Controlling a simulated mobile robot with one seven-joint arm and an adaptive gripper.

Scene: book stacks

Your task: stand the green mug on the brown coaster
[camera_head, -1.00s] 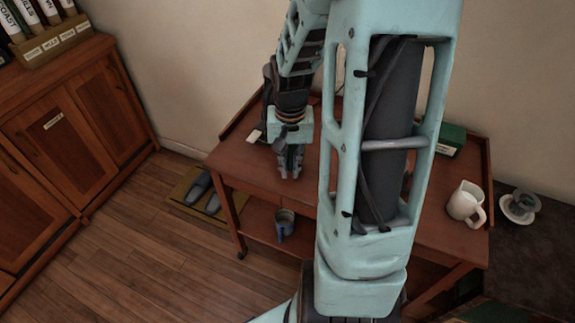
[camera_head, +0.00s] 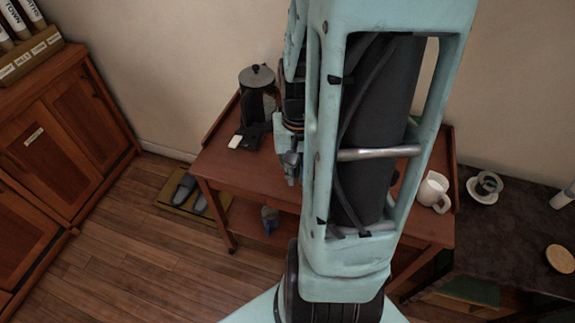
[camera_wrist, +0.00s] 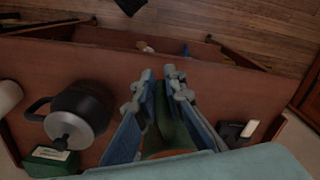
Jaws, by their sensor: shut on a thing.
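My gripper (camera_wrist: 166,74) is shut on the green mug (camera_wrist: 178,122), which shows between its fingers in the wrist view. In the head view my gripper (camera_head: 291,182) is over the left part of the wooden table (camera_head: 225,165), partly behind my arm, and the mug cannot be made out there. A round tan-brown disc, apparently the coaster (camera_head: 560,258), lies on the dark counter at the far right, well away from my gripper. Nothing stands on it.
A black pot with a metal lid (camera_head: 258,92) stands at the table's back left. A white jug (camera_head: 434,191) is at its right end. On the counter are a cup on a white saucer (camera_head: 482,196) and a white cylinder (camera_head: 563,196). A blue mug (camera_head: 269,220) is on the lower shelf.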

